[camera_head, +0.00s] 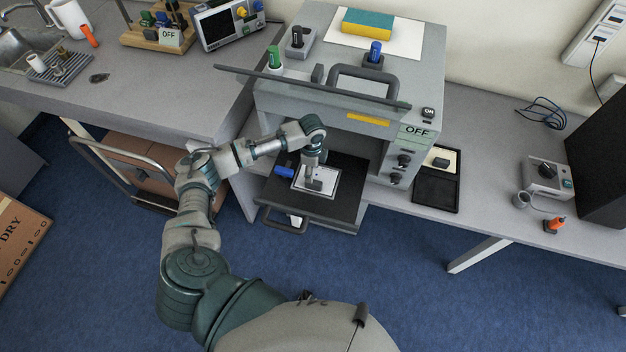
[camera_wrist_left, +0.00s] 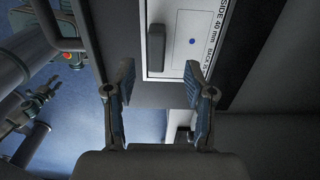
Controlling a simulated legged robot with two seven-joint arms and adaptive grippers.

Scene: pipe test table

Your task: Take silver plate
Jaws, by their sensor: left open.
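A silver plate (camera_head: 328,188) with a pale face, a small dark grey block and a blue dot lies on the dark pulled-out tray (camera_head: 345,213) of the grey machine. Its lower part also shows in the left wrist view (camera_wrist_left: 186,56), with the dark block (camera_wrist_left: 157,47) on it and printed text along its right side. My left gripper (camera_head: 313,176) is above the plate and partly covers it in the head view. In the left wrist view its two fingers (camera_wrist_left: 158,88) are spread and empty, with the plate's edge just beyond the tips. My right gripper is not in view.
The machine's raised front door (camera_head: 310,88) with its bar handle hangs over the tray. A black frame (camera_head: 436,192) lies on the bench at right. Blue floor is clear in front.

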